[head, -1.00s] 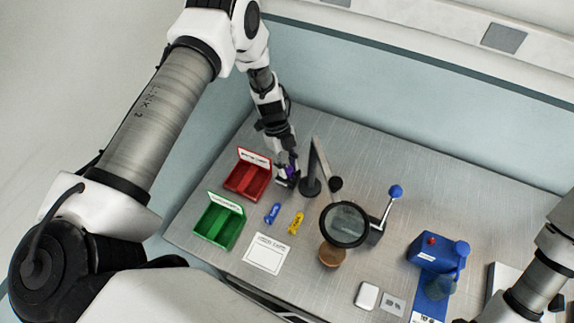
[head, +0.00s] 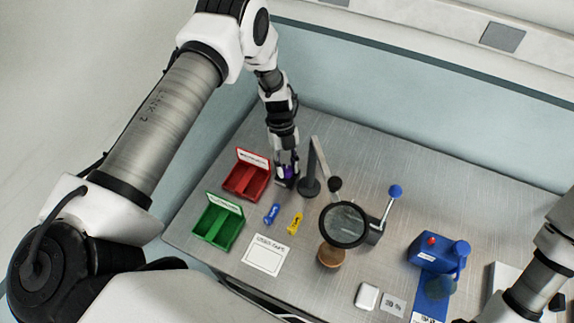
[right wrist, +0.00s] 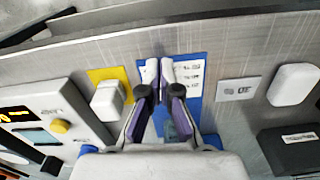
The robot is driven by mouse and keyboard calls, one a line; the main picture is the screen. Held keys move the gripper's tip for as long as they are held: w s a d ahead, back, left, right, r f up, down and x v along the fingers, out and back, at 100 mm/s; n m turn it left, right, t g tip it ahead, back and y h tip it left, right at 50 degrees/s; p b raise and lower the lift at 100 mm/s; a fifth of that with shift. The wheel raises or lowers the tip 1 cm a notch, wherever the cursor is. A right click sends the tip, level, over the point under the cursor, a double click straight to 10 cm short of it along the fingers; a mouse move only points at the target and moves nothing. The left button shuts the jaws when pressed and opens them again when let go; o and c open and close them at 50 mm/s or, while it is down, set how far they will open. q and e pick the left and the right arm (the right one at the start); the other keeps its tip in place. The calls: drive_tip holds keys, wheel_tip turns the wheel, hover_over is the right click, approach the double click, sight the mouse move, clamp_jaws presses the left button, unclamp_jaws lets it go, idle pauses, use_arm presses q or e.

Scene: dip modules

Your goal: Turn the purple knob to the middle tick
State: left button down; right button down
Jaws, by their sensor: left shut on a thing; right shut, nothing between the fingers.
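My left gripper (head: 287,172) is at the far side of the table, pointing down, right of the red box. It is shut on the purple knob (head: 290,173), which is mostly hidden by the fingers. A dark base (head: 284,183) shows under the fingertips. The ticks, and where the knob points, cannot be made out. My right gripper (right wrist: 160,72) is shut and empty over a blue board with printed labels in the right wrist view. Only its arm shows at the right edge in the head view.
A magnifier stand (head: 310,186) is close to the right of my left gripper. A red box (head: 247,180) and green box (head: 216,225) stand left. Small blue (head: 271,213) and yellow (head: 295,222) pieces lie nearby. A blue-topped lever (head: 395,191) stands farther right.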

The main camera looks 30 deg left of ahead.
use_arm(q)
drive_tip(key=c, duration=1)
unclamp_jaws()
drive_tip(key=shift+s+f, duration=0.1)
drive_tip(key=shift+s, duration=0.1)
drive_tip(key=shift+c, duration=0.2)
drive_tip(key=shift+o, duration=1)
drive_tip(key=shift+w, duration=0.1)
